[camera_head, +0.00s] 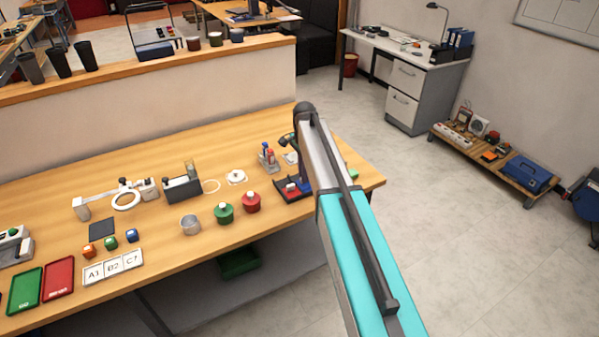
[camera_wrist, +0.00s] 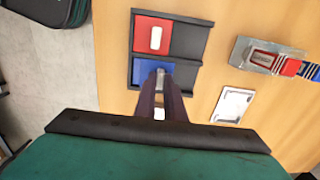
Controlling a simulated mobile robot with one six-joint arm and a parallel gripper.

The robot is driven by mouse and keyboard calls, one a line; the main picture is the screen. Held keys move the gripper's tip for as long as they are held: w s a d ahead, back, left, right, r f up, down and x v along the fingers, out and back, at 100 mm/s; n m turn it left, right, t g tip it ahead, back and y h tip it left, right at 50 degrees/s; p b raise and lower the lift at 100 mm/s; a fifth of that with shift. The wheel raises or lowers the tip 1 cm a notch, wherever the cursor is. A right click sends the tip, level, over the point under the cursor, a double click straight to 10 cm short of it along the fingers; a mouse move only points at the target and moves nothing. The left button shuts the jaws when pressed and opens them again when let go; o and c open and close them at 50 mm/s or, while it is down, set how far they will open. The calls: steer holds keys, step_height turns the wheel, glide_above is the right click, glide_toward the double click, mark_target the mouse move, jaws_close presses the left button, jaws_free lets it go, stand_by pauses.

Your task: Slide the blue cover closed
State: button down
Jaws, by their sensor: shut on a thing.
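The blue cover (camera_wrist: 141,73) lies in the lower row of a dark two-row tray (camera_wrist: 189,40) in the wrist view. It sits at the left of its row, and the right part of that row shows a dark, uncovered recess. My gripper (camera_wrist: 160,84) is over the blue cover, with its two fingers shut on the cover's pale handle. The fingers hide part of the cover and handle. In the head view the tray (camera_head: 291,197) is at the right end of the table, and my arm hides part of it.
A red cover (camera_wrist: 148,49) with a white handle sits at the left of the upper row. Right of the tray are a grey holder (camera_wrist: 245,52) with coloured items and a pale plate (camera_wrist: 233,104). Red (camera_head: 251,203) and green (camera_head: 224,214) pots stand nearby on the table.

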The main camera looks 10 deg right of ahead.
mark_target(306, 186)
steer(key=shift+s+d, duration=0.2)
steer(key=shift+s, duration=0.3)
steer(key=shift+s+d, duration=0.15)
steer(key=shift+s, duration=0.3)
steer(key=shift+f, duration=0.1)
steer(key=c, duration=1.8)
jaws_free()
steer(key=shift+s, duration=0.1)
steer(key=shift+w+r+b, duration=0.2)
steer(key=shift+r+b, duration=0.3)
steer(key=shift+r, duration=0.65)
steer(key=shift+s+r+b, duration=0.1)
steer(key=shift+r+b, duration=1.4)
steer(key=shift+r, duration=4.35)
steer(key=shift+f, duration=0.1)
